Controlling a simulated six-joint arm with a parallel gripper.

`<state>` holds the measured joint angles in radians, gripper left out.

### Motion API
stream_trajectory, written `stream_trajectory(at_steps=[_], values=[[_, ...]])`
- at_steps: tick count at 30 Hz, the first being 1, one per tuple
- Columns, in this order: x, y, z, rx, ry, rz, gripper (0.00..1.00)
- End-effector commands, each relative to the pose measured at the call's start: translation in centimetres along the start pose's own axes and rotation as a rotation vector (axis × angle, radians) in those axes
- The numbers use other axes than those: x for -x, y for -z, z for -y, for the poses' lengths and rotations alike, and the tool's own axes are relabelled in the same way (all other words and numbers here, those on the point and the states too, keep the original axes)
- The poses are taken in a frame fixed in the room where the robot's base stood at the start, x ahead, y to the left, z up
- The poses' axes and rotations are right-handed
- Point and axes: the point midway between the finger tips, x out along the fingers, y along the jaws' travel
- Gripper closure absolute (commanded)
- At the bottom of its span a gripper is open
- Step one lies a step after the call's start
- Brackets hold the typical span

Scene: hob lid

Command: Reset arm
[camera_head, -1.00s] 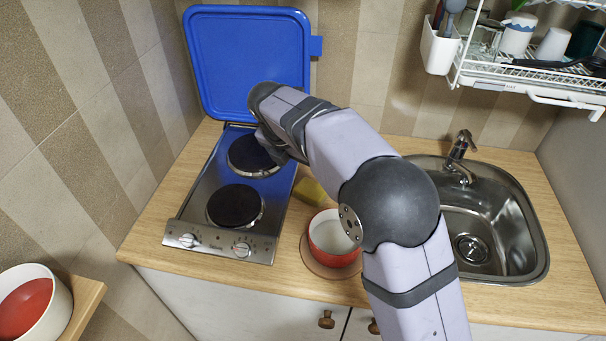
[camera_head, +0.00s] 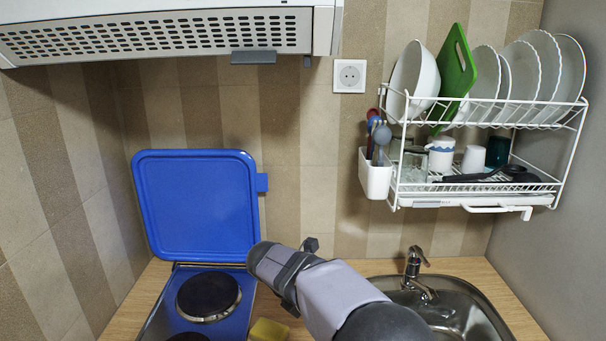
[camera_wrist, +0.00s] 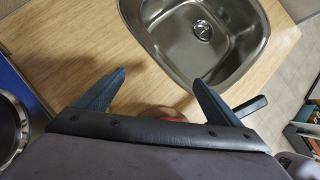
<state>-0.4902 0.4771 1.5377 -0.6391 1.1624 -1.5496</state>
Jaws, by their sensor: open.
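The blue hob lid (camera_head: 197,205) stands open, upright against the back wall, behind the hob (camera_head: 240,305). The rear hotplate (camera_head: 208,296) is bare. In the wrist view my gripper (camera_wrist: 160,77) is open, its two fingers spread with nothing between the tips. It is over the wooden counter (camera_wrist: 90,50), beside the sink. A small part of a red bowl (camera_wrist: 168,112) shows behind the gripper's base. In the head view my arm extends right of the hob and lid, and the fingers cannot be made out clearly.
The sink (camera_head: 455,300) with its tap (camera_head: 414,270) is at the right. A dish rack (camera_head: 480,188) with plates and cups hangs above it. A range hood (camera_head: 170,35) is overhead. A yellow sponge (camera_head: 268,330) lies beside the hob.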

Motion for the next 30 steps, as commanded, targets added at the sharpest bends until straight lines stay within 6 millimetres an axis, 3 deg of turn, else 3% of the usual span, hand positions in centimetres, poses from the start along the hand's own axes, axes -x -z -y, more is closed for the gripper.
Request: stream_trajectory(at_steps=[1, 6, 10, 14, 17, 21, 30], values=[[-2.0, -1.5, 2.7, -0.072, 0.060, 0.038, 0.12], [-5.5, -5.6, 10.5, -0.286, 0.205, 0.181, 0.12], [-7.1, -7.5, 15.6, -0.429, 0.276, 0.270, 0.12], [-8.1, -7.4, 20.1, -0.591, 0.319, 0.298, 0.12], [-8.6, -5.7, 22.8, -0.754, 0.338, 0.256, 0.12], [-8.5, -1.1, 25.2, -1.034, 0.364, 0.118, 0.12], [-5.8, 9.5, 26.1, -1.772, 0.484, -0.235, 0.12]])
